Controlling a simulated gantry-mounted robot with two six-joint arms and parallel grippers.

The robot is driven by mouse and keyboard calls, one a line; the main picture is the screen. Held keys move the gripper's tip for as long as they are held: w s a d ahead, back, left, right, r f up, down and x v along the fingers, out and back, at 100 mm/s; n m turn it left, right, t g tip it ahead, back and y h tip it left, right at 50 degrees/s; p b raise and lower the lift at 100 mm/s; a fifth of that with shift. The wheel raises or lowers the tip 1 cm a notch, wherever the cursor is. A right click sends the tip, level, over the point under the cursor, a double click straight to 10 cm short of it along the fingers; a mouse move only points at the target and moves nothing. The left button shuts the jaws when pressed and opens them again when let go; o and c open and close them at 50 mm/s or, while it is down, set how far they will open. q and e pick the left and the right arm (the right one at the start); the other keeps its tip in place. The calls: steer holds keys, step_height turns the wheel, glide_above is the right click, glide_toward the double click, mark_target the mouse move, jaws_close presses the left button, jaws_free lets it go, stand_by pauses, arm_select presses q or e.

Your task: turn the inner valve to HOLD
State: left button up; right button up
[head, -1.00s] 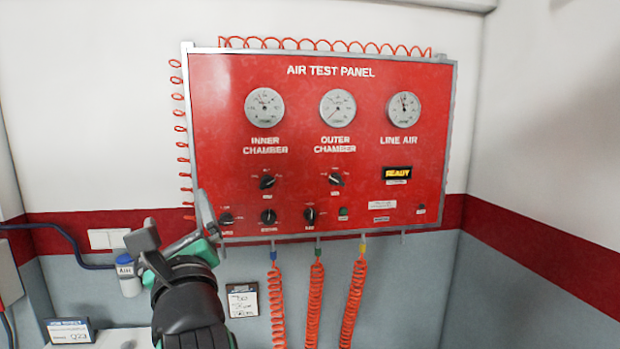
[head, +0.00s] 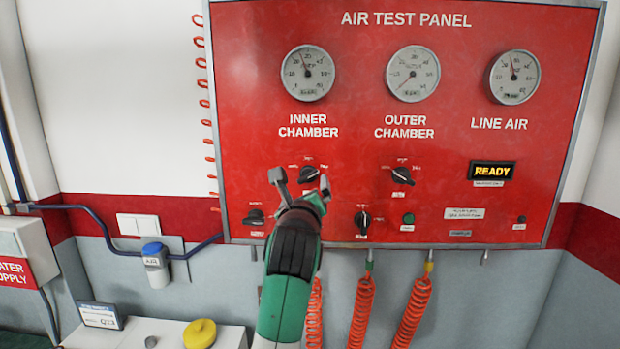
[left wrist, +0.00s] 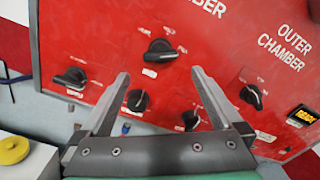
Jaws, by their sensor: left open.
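The red air test panel (head: 450,130) hangs on the wall. The inner valve is the black knob (head: 309,174) under the INNER CHAMBER gauge (head: 308,73). It also shows in the left wrist view (left wrist: 160,50), above and between my fingers, apart from them; its label is too small to read. My left gripper (head: 300,184) is open and empty, with its fingertips just below the inner valve in the head view. In the left wrist view the gripper (left wrist: 160,80) has a lower knob (left wrist: 137,100) between its fingers. My right gripper is not in view.
The outer valve knob (head: 402,176) is to the right. Lower knobs (head: 255,217) and (head: 363,220) sit nearby, with a green button (head: 408,218). A READY display (head: 492,171) is lit. Red coiled hoses (head: 412,310) hang below. A yellow round object (head: 200,334) is at lower left.

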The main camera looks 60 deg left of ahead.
mark_target(308, 179)
arm_select(q)
steer(key=p+x, duration=0.2)
steer(key=x, duration=0.6)
steer(key=shift+w+a+r, duration=0.1)
steer(key=shift+a, duration=0.15)
steer(key=shift+w+a+p, duration=0.25)
steer(key=shift+a+p, duration=0.05)
steer(key=shift+a, duration=0.05)
steer(key=c, duration=1.3)
